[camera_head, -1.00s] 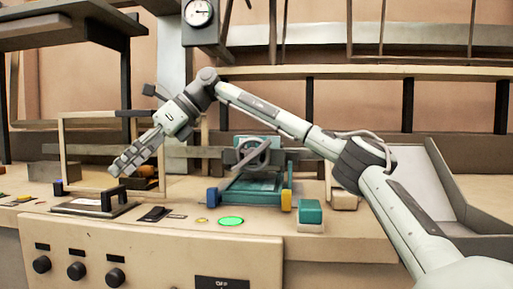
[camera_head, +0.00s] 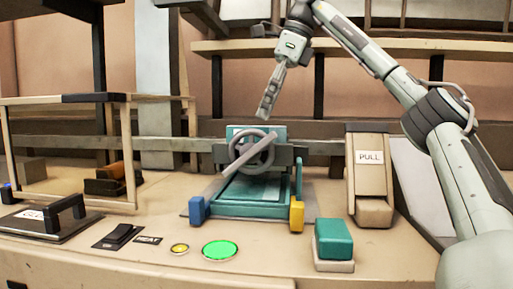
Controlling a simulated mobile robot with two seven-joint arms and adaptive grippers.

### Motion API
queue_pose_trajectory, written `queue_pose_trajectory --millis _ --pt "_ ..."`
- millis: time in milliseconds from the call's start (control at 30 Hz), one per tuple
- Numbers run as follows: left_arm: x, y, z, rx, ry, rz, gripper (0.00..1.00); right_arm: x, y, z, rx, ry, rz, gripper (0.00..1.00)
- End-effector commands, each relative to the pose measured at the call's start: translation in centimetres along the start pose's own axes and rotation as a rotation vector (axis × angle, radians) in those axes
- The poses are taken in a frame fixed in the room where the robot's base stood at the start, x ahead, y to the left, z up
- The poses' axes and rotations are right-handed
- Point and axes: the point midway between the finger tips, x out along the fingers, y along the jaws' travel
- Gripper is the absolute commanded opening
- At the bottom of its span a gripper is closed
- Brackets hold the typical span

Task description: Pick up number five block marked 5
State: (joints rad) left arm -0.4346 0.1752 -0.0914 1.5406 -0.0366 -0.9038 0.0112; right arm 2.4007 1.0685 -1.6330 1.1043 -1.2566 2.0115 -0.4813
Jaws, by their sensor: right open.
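My right gripper (camera_head: 268,103) hangs in the air above and behind the teal press (camera_head: 250,188), fingers pointing down. It is open and holds nothing; its fingers look close together from this angle. I cannot make out a block marked 5 or read a 5 on anything in view. A teal block-shaped piece (camera_head: 334,238) on a pale base sits at the front right of the bench, well below the gripper, with no number visible. My left gripper is not in view.
On the bench (camera_head: 290,262) are a green disc (camera_head: 220,250), a small yellow button (camera_head: 180,248), a black switch (camera_head: 119,235) and a black-handled plate (camera_head: 45,218). A wooden frame (camera_head: 133,160) stands left. A PULL-labelled unit (camera_head: 369,180) stands right.

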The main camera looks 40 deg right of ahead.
Motion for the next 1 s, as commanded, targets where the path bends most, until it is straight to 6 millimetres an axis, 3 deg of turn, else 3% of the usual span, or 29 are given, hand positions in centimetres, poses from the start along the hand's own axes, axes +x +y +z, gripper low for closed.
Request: queue_pose_trajectory --millis 167,600,1000 --pt "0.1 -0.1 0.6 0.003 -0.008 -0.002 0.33 0.8 0.0 0.0 0.001 -0.001 0.0 0.5" --pt "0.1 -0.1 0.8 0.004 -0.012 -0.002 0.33 5.2 -0.1 0.2 0.0 0.0 0.001 0.5" --pt "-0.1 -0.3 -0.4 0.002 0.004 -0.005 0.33 5.6 -0.1 0.2 0.001 -0.003 -0.002 0.5"
